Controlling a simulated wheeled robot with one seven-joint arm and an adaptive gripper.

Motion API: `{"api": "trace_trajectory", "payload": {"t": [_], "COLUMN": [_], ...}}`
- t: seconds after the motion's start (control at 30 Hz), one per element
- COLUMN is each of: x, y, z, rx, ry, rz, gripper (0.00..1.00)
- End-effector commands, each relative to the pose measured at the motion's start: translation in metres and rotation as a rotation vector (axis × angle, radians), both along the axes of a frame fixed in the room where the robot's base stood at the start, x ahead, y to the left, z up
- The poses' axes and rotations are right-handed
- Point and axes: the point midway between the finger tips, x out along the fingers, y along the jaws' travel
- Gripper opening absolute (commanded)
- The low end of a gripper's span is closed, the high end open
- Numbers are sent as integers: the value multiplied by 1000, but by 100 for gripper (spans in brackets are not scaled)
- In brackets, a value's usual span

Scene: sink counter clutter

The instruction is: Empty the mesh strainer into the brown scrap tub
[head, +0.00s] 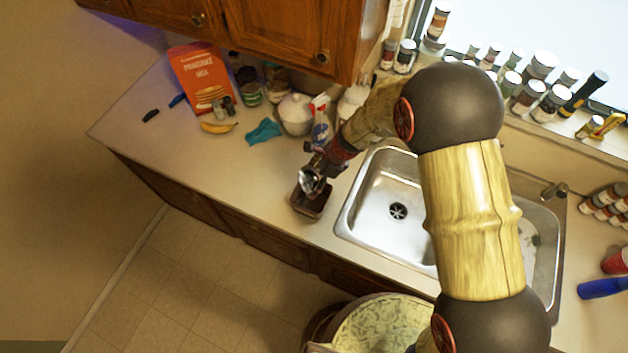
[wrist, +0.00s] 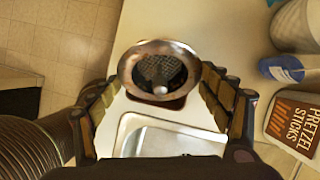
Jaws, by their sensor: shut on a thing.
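The mesh strainer (wrist: 135,62) has a round metal rim and a dark mesh inside. In the wrist view it sits between the two fingers of my gripper (wrist: 160,86), which is shut on it. A small pale round thing (wrist: 160,90) shows within the rim; I cannot tell what it is. In the head view my gripper (head: 319,166) holds the strainer (head: 310,182) over the brown scrap tub (head: 312,208) at the counter's front edge. The strainer looks tilted. It hides part of the tub, and the tub's contents are unclear.
The metal sink (head: 372,207) lies just right of the tub. Behind stand a white lidded pot (head: 295,112), a spray bottle (head: 321,128), a teal cloth (head: 263,131), a banana (head: 217,127) and a red box (head: 200,78). The counter left of the tub is clear.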

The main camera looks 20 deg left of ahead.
Motion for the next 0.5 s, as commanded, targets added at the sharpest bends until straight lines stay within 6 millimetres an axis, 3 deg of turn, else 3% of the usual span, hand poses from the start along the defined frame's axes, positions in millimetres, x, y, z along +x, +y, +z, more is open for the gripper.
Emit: {"api": "trace_trajectory", "payload": {"t": [0.5], "x": [0], "y": [-1], "z": [-3], "rx": [54], "ry": [10], "rz": [1], "gripper": [57]}}
